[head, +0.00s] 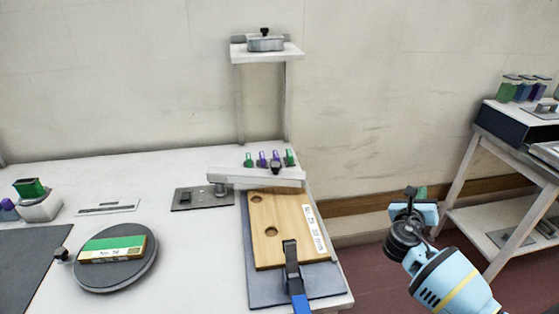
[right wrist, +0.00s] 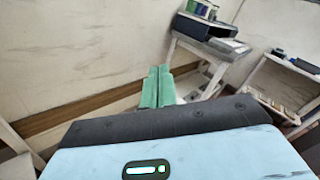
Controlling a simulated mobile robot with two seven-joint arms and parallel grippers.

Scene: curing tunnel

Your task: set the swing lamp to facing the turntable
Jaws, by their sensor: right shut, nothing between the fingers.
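The swing lamp (head: 262,178) is a pale bar on a short post, which stands on a dark base plate (head: 193,199) on the bench. Its bar reaches right from the post, over the far end of a wooden board, and points away from the turntable. The turntable (head: 137,279) is a dark round disc at the left, with a green-topped block (head: 112,250) labelled on its side. My right gripper (head: 421,192) is shut and empty, off the bench's right side, well apart from the lamp. Its green fingers (right wrist: 155,88) are together in the right wrist view. My left gripper is out of view.
The wooden board (head: 280,228) lies on a grey plate under a blue-handled clamp (head: 293,268). Several green and purple pieces (head: 262,158) stand behind the lamp bar. A raised shelf (head: 265,52) rises behind. A side table (head: 495,128) stands right; floor between is clear.

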